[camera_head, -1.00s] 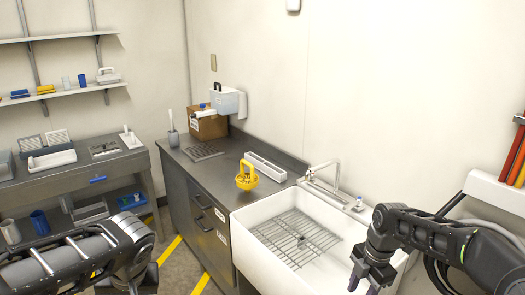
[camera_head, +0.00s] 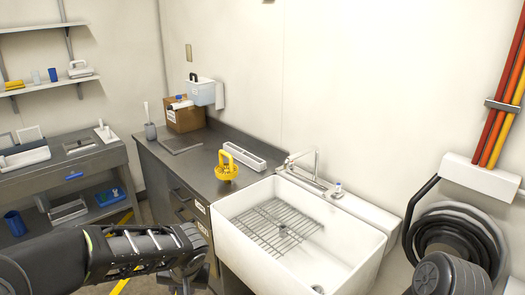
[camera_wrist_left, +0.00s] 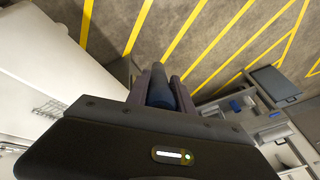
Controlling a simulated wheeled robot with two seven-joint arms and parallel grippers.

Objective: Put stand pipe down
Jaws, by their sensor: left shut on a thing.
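My left gripper (camera_wrist_left: 160,80) is shut on a dark blue, rounded cylinder, apparently the stand pipe (camera_wrist_left: 160,92). In the wrist view it sits between the two jaws, above floor with yellow stripes. Its full length is hidden by the gripper. In the head view my left gripper (camera_head: 187,284) is at the bottom edge, left of the white sink (camera_head: 365,240), and the pipe cannot be made out there. The sink holds a wire rack (camera_head: 262,228). My right gripper is out of view.
On the dark counter (camera_head: 205,185) are a yellow handled item (camera_head: 228,170), a long white tray (camera_head: 245,152) and a cardboard box (camera_head: 185,119). A faucet (camera_head: 312,170) stands behind the sink. A black hose reel (camera_head: 455,235) is at right.

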